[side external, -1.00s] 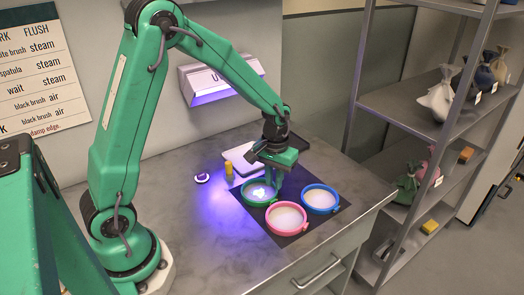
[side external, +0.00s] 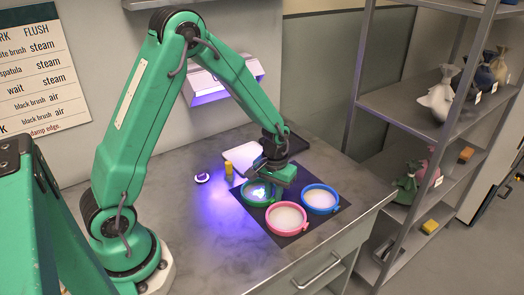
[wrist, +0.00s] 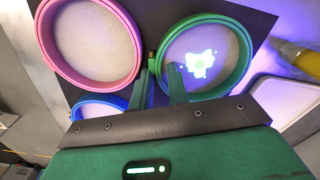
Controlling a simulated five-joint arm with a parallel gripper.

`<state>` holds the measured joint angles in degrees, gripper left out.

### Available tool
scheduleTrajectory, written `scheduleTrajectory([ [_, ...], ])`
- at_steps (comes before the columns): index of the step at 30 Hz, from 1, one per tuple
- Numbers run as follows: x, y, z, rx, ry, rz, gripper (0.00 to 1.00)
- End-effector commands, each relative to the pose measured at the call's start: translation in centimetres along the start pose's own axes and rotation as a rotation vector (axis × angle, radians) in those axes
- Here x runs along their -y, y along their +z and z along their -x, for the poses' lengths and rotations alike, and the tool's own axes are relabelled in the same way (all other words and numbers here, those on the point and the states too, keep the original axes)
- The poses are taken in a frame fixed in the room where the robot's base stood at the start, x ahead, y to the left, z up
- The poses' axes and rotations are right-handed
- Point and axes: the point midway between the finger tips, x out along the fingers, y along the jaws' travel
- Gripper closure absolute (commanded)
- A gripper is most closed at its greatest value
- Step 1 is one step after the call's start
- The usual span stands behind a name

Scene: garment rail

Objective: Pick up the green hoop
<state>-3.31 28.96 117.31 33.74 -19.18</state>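The green hoop (side external: 258,204) lies flat on a dark mat (side external: 292,238), with pale fabric that bears a glowing butterfly-like mark. It also shows in the wrist view (wrist: 205,14). My gripper (side external: 271,190) is down at the hoop's right rear side and hides part of its rim in the side view. In the wrist view my gripper's two fingers (wrist: 158,72) stand apart, one inside the hoop and one outside, with the rim between them. I cannot tell whether either finger touches the rim.
A pink hoop (side external: 287,230) and a blue hoop (side external: 334,211) lie close by on the mat. A yellow bottle (side external: 228,169) and a small round disc (side external: 202,178) stand to the left. A UV lamp (side external: 225,92) hangs on the wall. Shelving (side external: 412,100) stands at right.

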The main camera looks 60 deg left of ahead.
Motion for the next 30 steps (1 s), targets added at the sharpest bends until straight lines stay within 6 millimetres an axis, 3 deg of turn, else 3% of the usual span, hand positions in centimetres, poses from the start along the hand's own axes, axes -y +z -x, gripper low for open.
scheduleTrajectory([
  [4, 0.0, 0.0, 0.0, 0.000, 0.000, 0.000, 0.83],
  [7, 0.0, 0.0, 0.0, 0.000, 0.000, 0.000, 1.00],
  [22, 0.0, 0.0, 0.4, -0.001, 0.000, 0.000, 1.00],
  [30, 0.0, -0.1, 2.6, -0.004, 0.001, 0.000, 1.00],
])
